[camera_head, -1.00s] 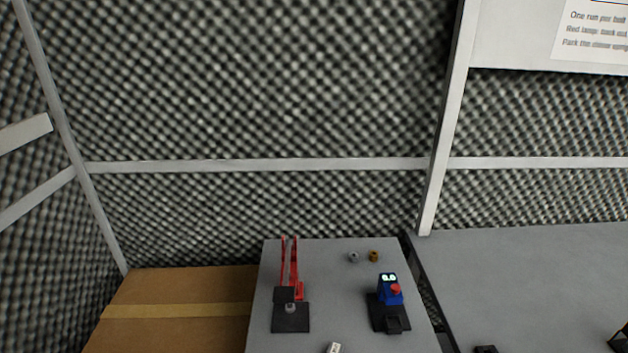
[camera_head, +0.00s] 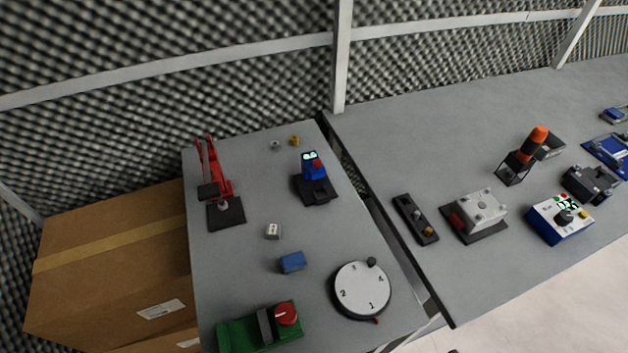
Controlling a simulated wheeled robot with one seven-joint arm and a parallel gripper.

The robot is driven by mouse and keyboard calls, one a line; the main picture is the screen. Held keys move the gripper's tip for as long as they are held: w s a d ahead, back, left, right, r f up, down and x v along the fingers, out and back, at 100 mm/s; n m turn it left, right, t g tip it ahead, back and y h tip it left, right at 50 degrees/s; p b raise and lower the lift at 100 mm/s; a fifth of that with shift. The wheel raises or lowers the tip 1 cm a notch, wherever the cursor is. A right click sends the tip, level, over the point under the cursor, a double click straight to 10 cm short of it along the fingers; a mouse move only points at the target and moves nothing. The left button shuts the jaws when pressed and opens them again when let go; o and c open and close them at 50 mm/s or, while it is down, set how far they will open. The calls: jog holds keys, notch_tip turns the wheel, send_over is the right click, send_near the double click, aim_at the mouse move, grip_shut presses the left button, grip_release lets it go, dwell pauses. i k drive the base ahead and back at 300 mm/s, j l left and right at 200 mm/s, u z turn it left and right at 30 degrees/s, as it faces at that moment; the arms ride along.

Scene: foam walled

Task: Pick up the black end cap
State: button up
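I cannot single out a black end cap for certain. A small dark round piece (camera_head: 371,262) sits at the upper right rim of the white numbered dial (camera_head: 352,284); whether it is a loose cap or part of the dial I cannot tell. My gripper is not in view.
The left grey table holds a red-armed device (camera_head: 213,180), a blue device with a lit display (camera_head: 312,167), a white block (camera_head: 273,231), a blue block (camera_head: 293,262) and a green unit with a red knob (camera_head: 262,328). A gap separates the right bench (camera_head: 420,130), which carries several devices. Cardboard boxes (camera_head: 110,245) stand left.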

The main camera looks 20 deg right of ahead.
aim_at(321, 195)
jog(key=i+l+u, duration=0.2)
jog(key=l, duration=0.25)
jog(key=l+u, duration=0.2)
jog(key=l, duration=0.2)
jog(key=l+u, duration=0.2)
jog(key=l, duration=0.25)
jog(key=i, duration=0.05)
